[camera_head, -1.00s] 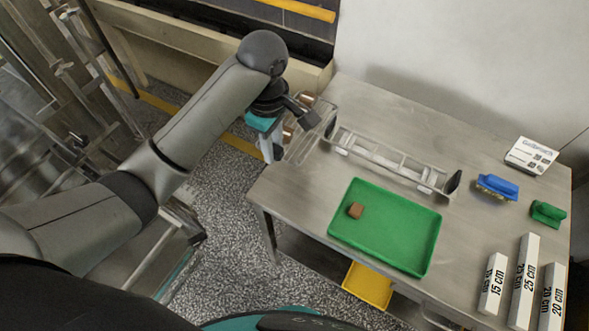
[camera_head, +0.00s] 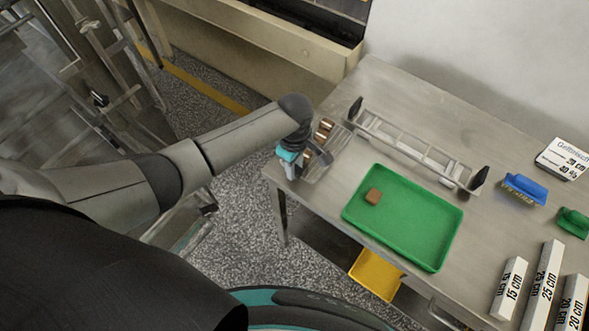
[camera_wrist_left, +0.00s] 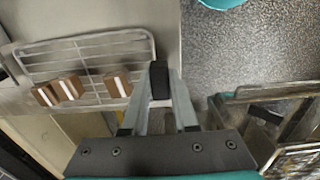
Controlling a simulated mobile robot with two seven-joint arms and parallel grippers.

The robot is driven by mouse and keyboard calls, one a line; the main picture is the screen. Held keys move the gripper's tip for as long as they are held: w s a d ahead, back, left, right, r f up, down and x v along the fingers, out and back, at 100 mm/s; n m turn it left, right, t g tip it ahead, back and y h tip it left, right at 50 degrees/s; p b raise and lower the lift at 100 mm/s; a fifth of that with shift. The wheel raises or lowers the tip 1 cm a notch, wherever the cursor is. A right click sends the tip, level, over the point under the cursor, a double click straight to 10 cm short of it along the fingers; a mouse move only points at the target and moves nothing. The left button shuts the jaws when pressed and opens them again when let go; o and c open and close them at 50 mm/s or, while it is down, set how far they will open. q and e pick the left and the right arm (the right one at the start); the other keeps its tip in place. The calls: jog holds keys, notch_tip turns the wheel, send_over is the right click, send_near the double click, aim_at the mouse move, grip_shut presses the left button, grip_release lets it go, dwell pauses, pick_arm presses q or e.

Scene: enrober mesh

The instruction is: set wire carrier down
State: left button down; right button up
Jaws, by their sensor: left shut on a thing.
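The wire carrier (camera_wrist_left: 85,62) is a flat metal wire grid with several brown pieces with white stripes on it in the left wrist view. In the head view the carrier (camera_head: 338,140) is at the left end of the steel table, partly hidden by my wrist. My left gripper (camera_wrist_left: 160,98) is shut on the carrier's black grip (camera_wrist_left: 160,78). In the head view this gripper (camera_head: 290,166) is at the table's left edge. I cannot tell whether the carrier touches the tabletop. My right gripper is not in view.
A long metal rack (camera_head: 410,150) with black ends stands behind a green tray (camera_head: 420,235) holding one brown piece (camera_head: 373,196). A blue brush (camera_head: 524,188), a green brush (camera_head: 574,222) and white length blocks (camera_head: 541,285) are at right. A yellow tray (camera_head: 376,276) is below the table.

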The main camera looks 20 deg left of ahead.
pick_arm(q)
jog(key=shift+w+f, duration=0.1)
jog(key=shift+f, duration=0.6)
jog(key=shift+f, duration=0.15)
jog(key=c, duration=0.7)
grip_release()
notch_tip(320, 180, up, 12)
jog(key=shift+r+p, duration=0.15)
jog(key=shift+p, duration=0.95)
